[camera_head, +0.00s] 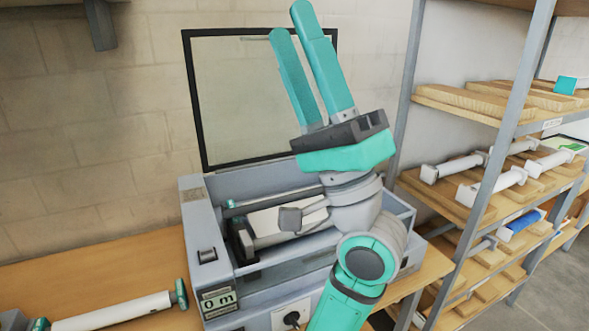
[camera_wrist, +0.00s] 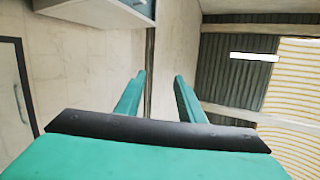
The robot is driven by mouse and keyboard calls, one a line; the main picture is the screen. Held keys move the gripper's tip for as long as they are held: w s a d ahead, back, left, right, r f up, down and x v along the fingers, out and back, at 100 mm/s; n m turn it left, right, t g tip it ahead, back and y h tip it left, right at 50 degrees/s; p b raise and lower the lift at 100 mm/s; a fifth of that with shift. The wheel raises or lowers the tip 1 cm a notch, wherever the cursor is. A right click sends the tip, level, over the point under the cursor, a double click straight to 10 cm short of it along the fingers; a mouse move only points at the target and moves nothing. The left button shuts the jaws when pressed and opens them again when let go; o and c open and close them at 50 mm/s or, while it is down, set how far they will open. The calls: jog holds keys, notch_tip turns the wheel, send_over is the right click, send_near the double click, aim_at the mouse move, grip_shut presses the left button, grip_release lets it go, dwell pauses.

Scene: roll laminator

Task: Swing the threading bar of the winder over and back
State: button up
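The winder (camera_head: 195,225) is a grey open-topped box on a wooden bench, with a "0 m" display on its front. Its black-framed clear lid (camera_head: 235,95) stands raised at the back. Inside, a dark bar (camera_head: 268,199) with a teal end lies across the rear, partly hidden by my arm; I cannot tell whether it is the threading bar. A white roll (camera_head: 275,222) lies in front of it. My gripper (camera_head: 291,20) points up above the winder, in front of the lid, with fingers apart and empty. The wrist view shows the same gap between the fingers (camera_wrist: 160,75).
A loose white roll (camera_head: 115,313) with teal ends lies on the bench (camera_head: 140,265) at left. A metal shelf rack (camera_head: 515,100) with boards and rolls stands close on the right. A dark knob (camera_head: 292,318) sits on the winder's front.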

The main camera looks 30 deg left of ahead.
jog(key=w+a+f+m+t+h, duration=0.2)
jog(key=w+a+f+h, duration=0.2)
jog(key=f, duration=0.2)
jog(key=w+a+f+m+t+h, duration=0.25)
jog(key=w+f+h, duration=0.2)
jog(key=f, duration=0.25)
jog(key=m+h, duration=0.5)
jog(key=h, duration=0.4)
send_near(295, 200)
jog(key=shift+y, duration=0.25)
jog(key=x, duration=0.4)
jog(key=shift+w+a+f, duration=0.15)
jog(key=shift+f, duration=0.1)
jog(key=x, duration=1)
jog(key=shift+a, duration=0.2)
jog(key=shift+r, duration=0.1)
grip_shut()
